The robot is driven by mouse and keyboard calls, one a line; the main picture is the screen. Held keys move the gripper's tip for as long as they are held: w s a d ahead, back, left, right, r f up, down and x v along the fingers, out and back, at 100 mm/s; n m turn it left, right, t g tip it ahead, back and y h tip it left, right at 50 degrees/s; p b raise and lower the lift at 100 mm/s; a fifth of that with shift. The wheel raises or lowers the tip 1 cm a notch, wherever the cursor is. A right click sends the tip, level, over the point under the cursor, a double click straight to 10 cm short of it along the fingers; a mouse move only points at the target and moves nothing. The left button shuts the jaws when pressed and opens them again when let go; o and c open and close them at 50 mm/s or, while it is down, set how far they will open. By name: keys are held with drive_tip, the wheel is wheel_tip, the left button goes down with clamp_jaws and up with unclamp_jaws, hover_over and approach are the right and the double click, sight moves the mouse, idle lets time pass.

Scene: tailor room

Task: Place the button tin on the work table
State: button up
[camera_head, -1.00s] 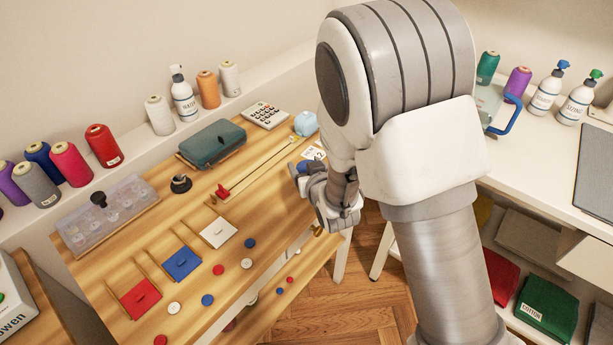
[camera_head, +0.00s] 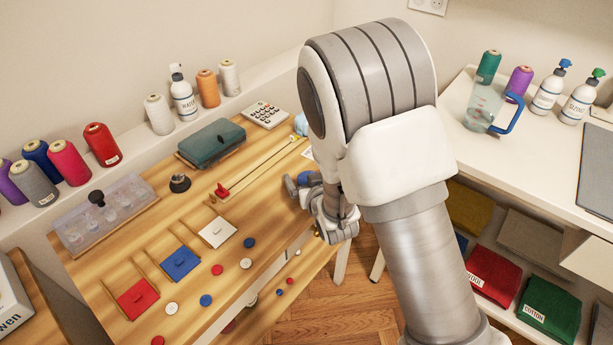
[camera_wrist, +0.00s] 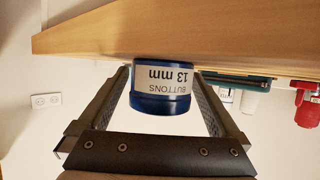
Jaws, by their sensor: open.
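The button tin (camera_wrist: 161,105) is a short blue cylinder with a pale label reading "BUTTONS 13 mm". The wrist view shows it upside down, between the two fingers of my gripper (camera_wrist: 162,82), which stand open with a gap on both sides of it. The tin's base end meets the wooden top of the work table (camera_wrist: 100,32) in that view; I cannot tell whether they fully touch. In the head view my gripper (camera_head: 318,195) is at the table's right end, and my arm hides most of the tin. The table top (camera_head: 225,190) shows there too.
Thread spools line the back ledge. A white desk with a pitcher (camera_head: 484,108) stands right.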

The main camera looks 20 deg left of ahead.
drive_tip(key=shift+r+p, duration=0.25)
drive_tip(key=shift+p, duration=0.05)
drive_tip(key=p+v, duration=0.1)
drive_tip(key=v, duration=0.8)
drive_tip(key=shift+s+r, duration=0.15)
drive_tip(key=shift+r, duration=0.1)
drive_tip(key=shift+r+p, duration=0.1)
drive_tip(key=shift+p, duration=1.15)
drive_tip(key=p+v, duration=0.2)
drive_tip(key=p, duration=0.4)
drive_tip(key=shift+s+d+p, duration=0.15)
drive_tip(key=shift+s+p, duration=0.05)
drive_tip(key=shift+p, duration=0.1)
